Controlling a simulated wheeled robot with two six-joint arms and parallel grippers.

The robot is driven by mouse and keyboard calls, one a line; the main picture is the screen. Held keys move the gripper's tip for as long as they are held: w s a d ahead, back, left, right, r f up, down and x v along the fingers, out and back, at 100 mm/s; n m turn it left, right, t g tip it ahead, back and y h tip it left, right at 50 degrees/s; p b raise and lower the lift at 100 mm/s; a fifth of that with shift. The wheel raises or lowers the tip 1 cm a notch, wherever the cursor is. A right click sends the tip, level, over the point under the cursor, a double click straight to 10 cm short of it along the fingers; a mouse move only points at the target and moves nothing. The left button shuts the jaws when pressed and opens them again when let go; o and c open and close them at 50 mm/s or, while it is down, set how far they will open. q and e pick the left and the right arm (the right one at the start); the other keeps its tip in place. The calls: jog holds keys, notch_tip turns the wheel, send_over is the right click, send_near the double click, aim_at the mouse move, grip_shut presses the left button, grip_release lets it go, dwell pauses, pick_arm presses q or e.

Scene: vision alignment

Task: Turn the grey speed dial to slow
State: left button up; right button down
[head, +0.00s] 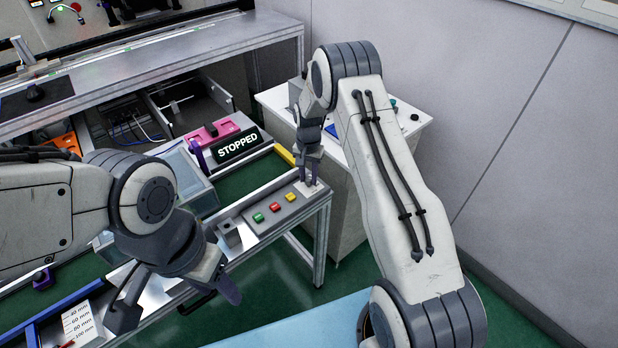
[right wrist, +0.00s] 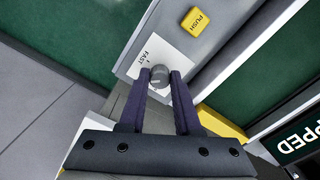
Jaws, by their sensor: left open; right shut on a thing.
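The grey speed dial (right wrist: 160,75) is a small round knob on a white plate (right wrist: 148,52) that reads "FAST" on its left side. Any other wording on the plate is hidden. In the right wrist view my right gripper (right wrist: 161,80) has its two purple fingers closed on either side of the dial. In the head view my right gripper (head: 309,182) reaches down to the right end of the button panel (head: 262,229), and its fingers cover the dial. My left gripper (head: 222,288) is open and empty, hanging over the front edge of the bench.
Green (head: 258,217), red (head: 275,207) and yellow (head: 291,197) buttons sit left of the dial. The yellow one is marked "PUSH" in the wrist view (right wrist: 195,20). A display (head: 238,146) reads "STOPPED". A white cabinet (head: 346,205) stands close behind my right gripper.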

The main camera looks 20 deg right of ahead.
aim_at(309, 178)
jog(key=n+b, duration=0.1)
jog(key=n, duration=0.3)
jog(key=shift+w+d+n, duration=0.1)
jog(key=shift+w+n, duration=0.05)
jog(key=shift+n, duration=0.15)
jog(key=n, duration=0.3)
jog(key=shift+r+n, duration=0.1)
jog(key=shift+n, duration=0.2)
jog(key=n+b, duration=0.1)
jog(key=n, duration=0.2)
jog(key=shift+n, duration=0.3)
jog(key=shift+w+n, duration=0.1)
jog(key=shift+n, duration=1.6)
jog(key=c, duration=0.6)
grip_release()
notch_tip(309, 178, up, 10)
jog(key=b, duration=0.1)
jog(key=shift+r+b, duration=0.25)
jog(key=shift+b, duration=0.05)
